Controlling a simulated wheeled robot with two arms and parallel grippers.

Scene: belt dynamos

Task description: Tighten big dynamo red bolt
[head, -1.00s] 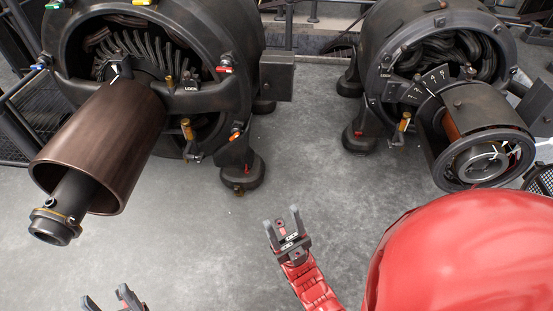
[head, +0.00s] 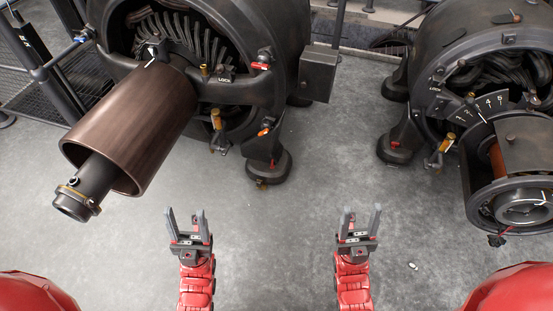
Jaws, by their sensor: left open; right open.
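The left dynamo (head: 297,40) is a dark round machine with a brown drum (head: 135,120) on its shaft. It has a red-tipped bolt or handle (head: 262,66) at the upper right of its front ring and an orange-red one (head: 265,132) lower on the leg. The right dynamo (head: 455,45) has a numbered dial and a red mark (head: 395,144) on its foot. I cannot tell which red part is the task's bolt. My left gripper (head: 186,216) and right gripper (head: 360,214) are open, empty and upright over the floor in front, apart from both dynamos.
Clear grey floor (head: 310,180) lies between the dynamos and in front of my grippers. A grey box (head: 318,72) juts from the left dynamo's side. Brass levers (head: 216,120) hang from its front ring. Dark railings (head: 55,60) stand at the far left.

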